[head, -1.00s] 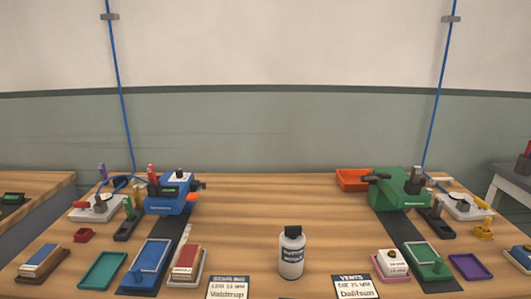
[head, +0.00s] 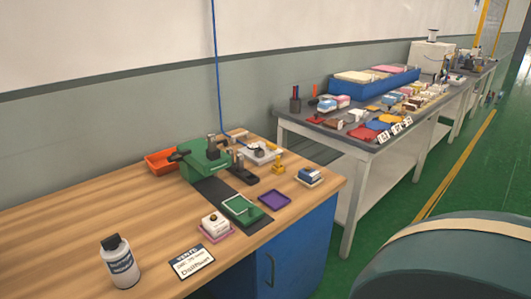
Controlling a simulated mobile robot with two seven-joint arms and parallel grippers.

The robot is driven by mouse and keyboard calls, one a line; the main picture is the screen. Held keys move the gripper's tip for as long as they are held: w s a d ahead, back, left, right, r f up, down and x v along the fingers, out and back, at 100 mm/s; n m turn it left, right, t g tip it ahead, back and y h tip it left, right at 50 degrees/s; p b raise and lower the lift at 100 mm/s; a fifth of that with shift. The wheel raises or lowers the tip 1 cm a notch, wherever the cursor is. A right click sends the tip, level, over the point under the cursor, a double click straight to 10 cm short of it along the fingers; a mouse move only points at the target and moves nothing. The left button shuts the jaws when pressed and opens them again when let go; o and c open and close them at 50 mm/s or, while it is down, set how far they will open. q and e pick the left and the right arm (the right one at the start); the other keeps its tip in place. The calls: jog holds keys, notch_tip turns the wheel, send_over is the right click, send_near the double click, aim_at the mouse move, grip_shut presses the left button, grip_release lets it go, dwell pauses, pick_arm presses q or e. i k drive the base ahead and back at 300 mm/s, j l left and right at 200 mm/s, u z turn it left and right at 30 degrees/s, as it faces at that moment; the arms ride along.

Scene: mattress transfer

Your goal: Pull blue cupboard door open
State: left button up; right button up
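The blue cupboard door (head: 293,250) is under the right end of the wooden workbench, in the lower middle of the head view. A dark curved handle (head: 269,270) is on its front face. The door looks shut; its lower part is cut off by the picture's edge. Neither of my grippers is in view.
The wooden bench top (head: 80,235) carries a green device (head: 205,160), an orange tray (head: 160,162), a white bottle (head: 120,262) and a label card (head: 192,262). A grey table (head: 360,155) with many items stands behind. A dark green rounded object (head: 450,265) fills the lower right. Green floor (head: 335,275) shows between.

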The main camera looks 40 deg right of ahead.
aim_at(290, 264)
jog(key=z, duration=1.65)
jog(key=i+l+z, duration=0.1)
jog(key=i+l, duration=0.15)
jog(key=i, duration=0.2)
